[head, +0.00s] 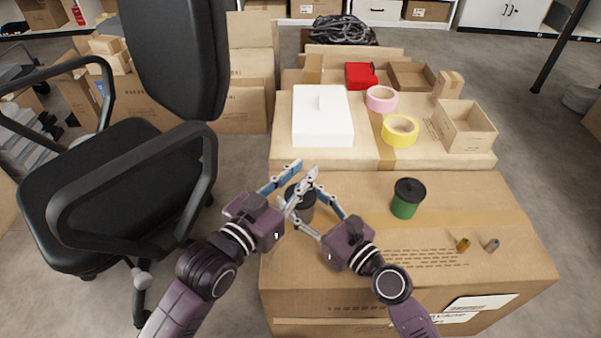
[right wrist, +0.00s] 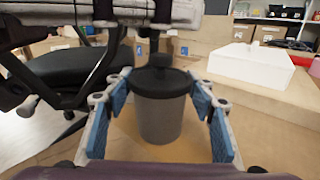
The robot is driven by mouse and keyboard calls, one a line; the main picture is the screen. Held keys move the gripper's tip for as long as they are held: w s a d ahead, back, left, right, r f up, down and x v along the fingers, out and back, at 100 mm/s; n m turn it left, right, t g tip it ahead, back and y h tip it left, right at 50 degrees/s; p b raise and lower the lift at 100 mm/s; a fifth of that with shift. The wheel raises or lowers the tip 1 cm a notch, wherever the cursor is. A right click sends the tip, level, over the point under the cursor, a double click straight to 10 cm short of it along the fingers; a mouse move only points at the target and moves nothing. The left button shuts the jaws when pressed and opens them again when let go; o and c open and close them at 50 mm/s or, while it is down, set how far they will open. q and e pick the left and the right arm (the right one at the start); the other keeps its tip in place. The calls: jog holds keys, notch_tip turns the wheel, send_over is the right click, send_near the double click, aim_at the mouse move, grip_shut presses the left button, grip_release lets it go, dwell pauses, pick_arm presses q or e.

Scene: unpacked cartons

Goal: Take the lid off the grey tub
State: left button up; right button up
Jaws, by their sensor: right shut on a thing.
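The grey tub (right wrist: 160,118) stands upright on the front carton, with its black knobbed lid (right wrist: 162,82) on it. In the head view the tub (head: 304,212) is partly covered by my grippers. My right gripper (head: 298,193) is shut on the tub's body, one blue-padded finger on each side in the right wrist view (right wrist: 163,100). My left gripper (head: 307,168) is over the lid, its two fingers apart. Part of it crosses the top of the right wrist view, just above the knob. Whether it touches the knob is hidden.
A green tub (head: 406,200) with a black lid stands to the right on the front carton (head: 450,215). Two small pegs lie further right. Behind are a white box (head: 322,118), yellow tape (head: 400,130) and pink tape (head: 382,99). A black chair (head: 110,180) stands close on the left.

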pick_arm(q)
jog(key=v, duration=1.2)
pick_arm(e)
jog(key=o, duration=1.8)
jog(key=shift+c, duration=0.2)
